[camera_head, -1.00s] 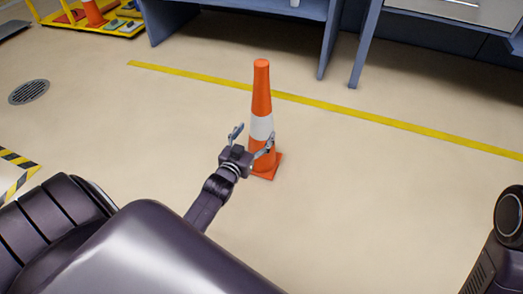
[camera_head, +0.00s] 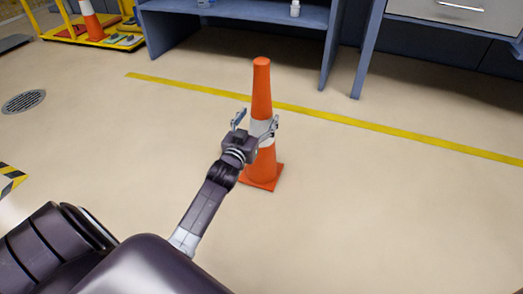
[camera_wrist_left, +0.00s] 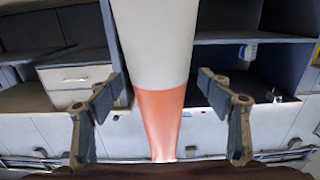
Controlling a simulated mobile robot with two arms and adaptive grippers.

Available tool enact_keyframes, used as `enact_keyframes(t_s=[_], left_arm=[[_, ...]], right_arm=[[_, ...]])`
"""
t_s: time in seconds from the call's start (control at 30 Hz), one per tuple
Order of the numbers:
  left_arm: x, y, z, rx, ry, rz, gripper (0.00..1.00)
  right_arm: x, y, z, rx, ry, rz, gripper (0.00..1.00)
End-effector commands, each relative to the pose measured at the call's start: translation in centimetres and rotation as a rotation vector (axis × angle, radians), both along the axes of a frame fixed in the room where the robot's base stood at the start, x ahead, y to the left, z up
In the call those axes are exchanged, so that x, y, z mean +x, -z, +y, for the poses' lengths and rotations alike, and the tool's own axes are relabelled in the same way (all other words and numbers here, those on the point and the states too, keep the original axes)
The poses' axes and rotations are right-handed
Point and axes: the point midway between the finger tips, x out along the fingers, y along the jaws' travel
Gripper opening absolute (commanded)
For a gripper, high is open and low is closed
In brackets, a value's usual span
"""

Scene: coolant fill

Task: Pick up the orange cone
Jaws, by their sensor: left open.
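The orange cone (camera_head: 262,90) with a white band stands upright on the floor near the middle of the head view, on its square orange base. My left gripper (camera_head: 257,121) is open at the height of the white band, in front of the cone and partly covering it. In the left wrist view the cone (camera_wrist_left: 162,115) runs down the middle between the two spread fingers of the left gripper (camera_wrist_left: 168,95). A gap shows between the cone and each finger. My right gripper is not in view.
A yellow floor line (camera_head: 340,122) runs behind the cone. Blue-grey workbenches (camera_head: 235,15) stand at the back. A yellow cart (camera_head: 60,30) with another cone (camera_head: 91,22) is at the upper left. The floor around the cone is clear.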

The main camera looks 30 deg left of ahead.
Motion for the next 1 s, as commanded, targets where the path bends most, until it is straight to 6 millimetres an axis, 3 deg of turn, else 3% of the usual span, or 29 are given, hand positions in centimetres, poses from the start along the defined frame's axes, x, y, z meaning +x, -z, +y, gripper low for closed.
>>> enact_keyframes(t_s=[0.03, 0.2, 0.53, 1.0], left_arm=[[0.6, 0.3, 0.0, 0.001, 0.001, -0.004, 0.72], [2.2, 0.2, 0.4, -0.001, 0.0, 0.0, 0.72], [2.5, 0.0, 0.5, -0.001, 0.0, 0.002, 0.71], [2.5, 0.0, 0.5, -0.001, 0.0, 0.002, 0.19]], right_arm=[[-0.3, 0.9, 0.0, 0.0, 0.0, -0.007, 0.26], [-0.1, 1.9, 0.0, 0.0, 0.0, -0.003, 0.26], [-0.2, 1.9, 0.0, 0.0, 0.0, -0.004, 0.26], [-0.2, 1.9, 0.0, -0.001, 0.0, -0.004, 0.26]])
